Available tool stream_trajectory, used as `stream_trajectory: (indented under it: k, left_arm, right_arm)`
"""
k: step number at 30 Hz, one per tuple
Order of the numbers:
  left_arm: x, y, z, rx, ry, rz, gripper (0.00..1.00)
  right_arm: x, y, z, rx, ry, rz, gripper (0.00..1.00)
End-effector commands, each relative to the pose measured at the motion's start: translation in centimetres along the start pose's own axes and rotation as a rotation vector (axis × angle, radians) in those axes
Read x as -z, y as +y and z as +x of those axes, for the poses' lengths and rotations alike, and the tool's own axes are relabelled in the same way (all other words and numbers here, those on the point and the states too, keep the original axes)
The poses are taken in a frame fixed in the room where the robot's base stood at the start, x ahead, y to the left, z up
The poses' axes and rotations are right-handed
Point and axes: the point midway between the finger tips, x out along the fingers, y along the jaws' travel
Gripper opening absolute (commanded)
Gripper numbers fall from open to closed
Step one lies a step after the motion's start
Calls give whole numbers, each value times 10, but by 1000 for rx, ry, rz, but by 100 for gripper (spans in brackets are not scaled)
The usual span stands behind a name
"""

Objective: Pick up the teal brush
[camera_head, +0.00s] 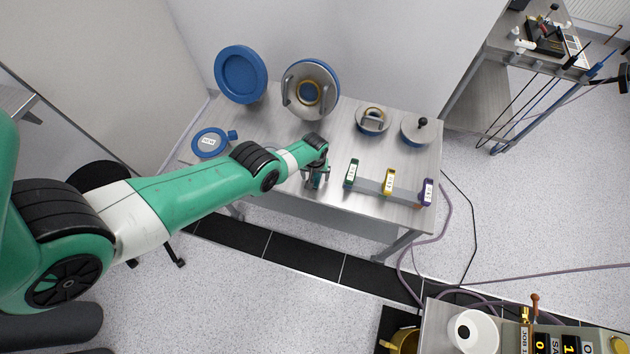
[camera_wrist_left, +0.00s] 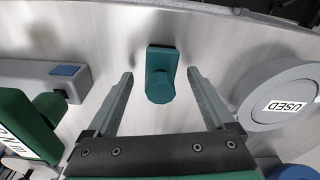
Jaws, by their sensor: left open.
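My left gripper (camera_wrist_left: 160,74) is open, with one finger on each side of the brush and a visible gap on both sides. Neither finger appears to touch it. In the head view my left gripper (camera_head: 317,180) points down near the front edge of the table (camera_head: 270,160), and I cannot clearly pick out the brush there. My right gripper is not in view.
A grey rack (camera_head: 372,187) with green, yellow and purple labelled handles stands just right of the gripper. A round grey piece marked USED (camera_wrist_left: 285,97) lies close by.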

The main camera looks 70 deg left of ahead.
Motion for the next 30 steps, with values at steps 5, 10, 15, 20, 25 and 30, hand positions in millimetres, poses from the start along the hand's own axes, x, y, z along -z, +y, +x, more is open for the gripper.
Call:
stream_trajectory:
  k: [5,10,15,20,25,30]
  left_arm:
    - [0,0,-1,0,0,0,69]
    - [0,0,-1,0,0,0,38]
    - [0,0,-1,0,0,0,8]
    - [0,0,-1,0,0,0,0]
    - [0,0,-2,0,0,0,0]
    - [1,0,-10,0,0,0,0]
  right_arm:
    - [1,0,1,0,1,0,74]
    - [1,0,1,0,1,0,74]
    - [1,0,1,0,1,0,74]
    - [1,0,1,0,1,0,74]
    - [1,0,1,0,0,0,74]
    - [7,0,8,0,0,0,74]
